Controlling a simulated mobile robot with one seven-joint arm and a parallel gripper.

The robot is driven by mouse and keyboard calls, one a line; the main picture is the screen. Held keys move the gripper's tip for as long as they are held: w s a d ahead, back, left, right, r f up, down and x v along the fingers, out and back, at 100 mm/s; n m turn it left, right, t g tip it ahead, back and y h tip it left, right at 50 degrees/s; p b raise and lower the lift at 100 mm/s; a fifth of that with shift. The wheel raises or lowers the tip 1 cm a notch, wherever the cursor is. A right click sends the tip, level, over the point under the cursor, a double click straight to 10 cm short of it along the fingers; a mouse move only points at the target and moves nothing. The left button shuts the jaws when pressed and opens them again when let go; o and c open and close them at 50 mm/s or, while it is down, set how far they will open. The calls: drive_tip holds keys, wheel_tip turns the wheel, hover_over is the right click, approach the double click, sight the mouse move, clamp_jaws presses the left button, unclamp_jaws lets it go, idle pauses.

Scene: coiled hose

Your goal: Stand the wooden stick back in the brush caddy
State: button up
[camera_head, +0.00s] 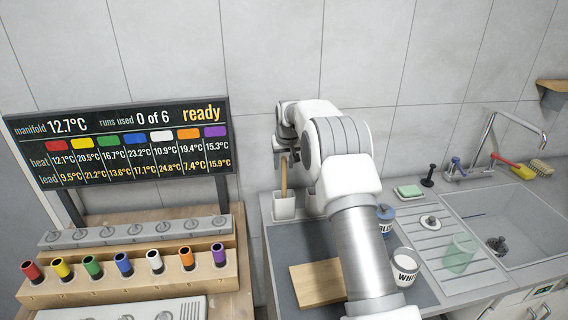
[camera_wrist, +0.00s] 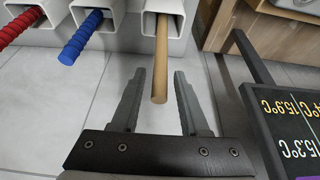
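The wooden stick (camera_head: 284,178) stands upright in a white square cup of the brush caddy (camera_head: 284,208), at the back left of the counter. In the wrist view the stick (camera_wrist: 161,60) rises out of the caddy's end cup (camera_wrist: 179,22), with its free end between my fingers. My gripper (camera_wrist: 159,72) is open, one finger on each side of the stick with a visible gap to both. In the head view my gripper (camera_head: 285,156) is at the stick's upper end, and my arm hides part of the caddy.
A red handle (camera_wrist: 20,25) and a blue handle (camera_wrist: 80,38) stand in neighbouring cups. The display board (camera_head: 120,145) is left of the caddy. A wooden board (camera_head: 316,283) lies in front of it; a white pot (camera_head: 405,268) and the sink (camera_head: 520,225) are to the right.

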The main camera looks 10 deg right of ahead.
drive_tip(key=shift+o, duration=0.3)
drive_tip(key=b+v, duration=0.2)
drive_tip(key=v, duration=1.5)
drive_tip(key=shift+r, duration=0.25)
drive_tip(key=shift+s, duration=0.1)
